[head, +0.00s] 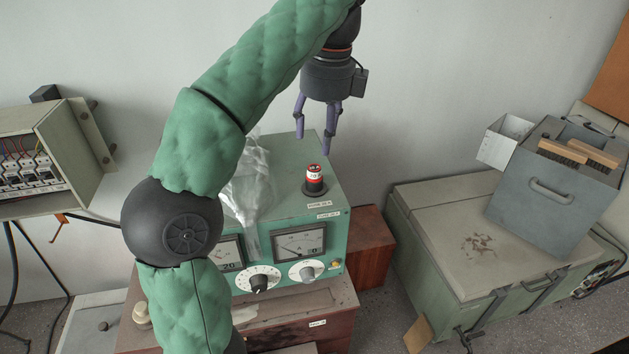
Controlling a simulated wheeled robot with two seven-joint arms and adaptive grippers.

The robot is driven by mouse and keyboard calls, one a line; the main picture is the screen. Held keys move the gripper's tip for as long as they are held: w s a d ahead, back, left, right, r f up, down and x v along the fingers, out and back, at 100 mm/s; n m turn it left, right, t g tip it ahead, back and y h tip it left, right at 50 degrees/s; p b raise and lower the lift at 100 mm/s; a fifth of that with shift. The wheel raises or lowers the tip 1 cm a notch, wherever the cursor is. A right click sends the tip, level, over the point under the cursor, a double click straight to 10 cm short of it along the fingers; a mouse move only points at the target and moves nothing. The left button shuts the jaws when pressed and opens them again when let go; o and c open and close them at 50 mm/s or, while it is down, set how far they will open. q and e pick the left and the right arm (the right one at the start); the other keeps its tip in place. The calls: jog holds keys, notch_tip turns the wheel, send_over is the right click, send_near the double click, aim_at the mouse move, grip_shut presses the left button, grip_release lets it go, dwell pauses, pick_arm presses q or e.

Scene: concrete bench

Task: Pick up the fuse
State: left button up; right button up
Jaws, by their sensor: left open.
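The fuse (314,174) is a small red and white cylinder standing upright in a dark round holder (314,188) on top of a green instrument box (292,214). My left gripper (315,143) points down just above and behind the fuse in the head view. I cannot tell the exact gap between the fingertips and the fuse. My left arm covers the left part of the green box. My right gripper is not in the picture.
Clear crumpled plastic (250,185) lies over the box beside the fuse. Dials and meters (299,243) are on its front. An open breaker cabinet (70,150) is at left. At right, a green chest (430,225) bears a grey metal box (548,205) with brushes.

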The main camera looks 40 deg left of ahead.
aim_at(315, 168)
pick_arm(q)
jog(key=f, duration=0.2)
jog(key=a+f, duration=0.1)
jog(key=shift+w+f+b, duration=0.25)
jog(key=shift+w+b, duration=0.05)
jog(key=shift+b, duration=0.05)
jog(key=shift+s+f, duration=0.15)
jog(key=shift+f, duration=0.05)
jog(key=shift+s+a+f, duration=0.15)
jog(key=shift+f, duration=2.1)
jog(key=shift+c, duration=0.6)
jog(key=c, duration=1)
